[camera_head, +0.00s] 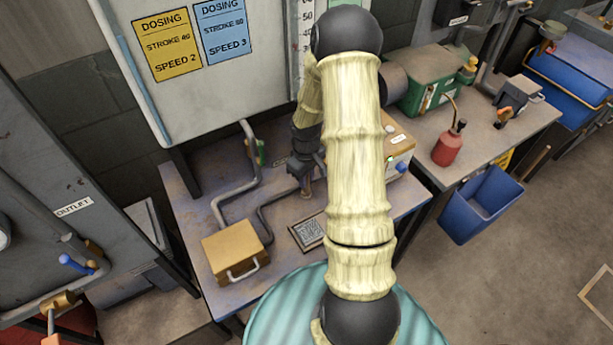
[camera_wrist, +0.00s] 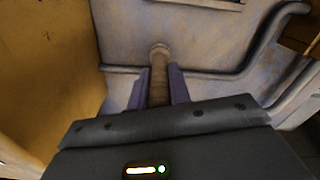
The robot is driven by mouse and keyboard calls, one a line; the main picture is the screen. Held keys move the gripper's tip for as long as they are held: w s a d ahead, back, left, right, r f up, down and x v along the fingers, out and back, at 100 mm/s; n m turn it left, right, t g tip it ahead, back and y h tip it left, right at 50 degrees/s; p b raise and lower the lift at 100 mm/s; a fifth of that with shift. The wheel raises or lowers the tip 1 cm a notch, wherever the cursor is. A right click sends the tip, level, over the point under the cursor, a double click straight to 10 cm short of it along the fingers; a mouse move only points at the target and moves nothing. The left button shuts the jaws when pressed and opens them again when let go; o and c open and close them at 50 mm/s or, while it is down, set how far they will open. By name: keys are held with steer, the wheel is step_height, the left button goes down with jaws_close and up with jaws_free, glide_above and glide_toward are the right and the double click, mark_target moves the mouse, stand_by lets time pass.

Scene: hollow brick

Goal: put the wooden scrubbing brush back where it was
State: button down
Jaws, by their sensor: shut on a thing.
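My gripper (camera_head: 304,184) is low over the workbench (camera_head: 190,208), below the white board. In the wrist view my gripper (camera_wrist: 159,92) is shut on a brown, round wooden handle, which I take to be the wooden scrubbing brush (camera_wrist: 160,72). The handle stands out between the two fingers, with a rounded, paler end toward the bench surface. In the head view my arm and gripper hide most of it. I cannot tell whether its end touches the bench. No bristles show.
A yellow box (camera_head: 235,254) with a handle stands at the bench's front left. Grey pipes (camera_head: 233,192) run along the bench left of my gripper. A patterned plate (camera_head: 307,232) lies in front. A tan-topped box (camera_head: 399,150) stands close right. A red oil can (camera_head: 448,147) stands farther right.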

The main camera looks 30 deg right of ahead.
steer(key=shift+d+f, duration=0.1)
steer(key=shift+f, duration=0.05)
steer(key=c, duration=1.3)
jaws_free()
step_height(320, 180, up, 12)
steer(key=shift+r+b, duration=0.2)
steer(key=shift+b, duration=0.3)
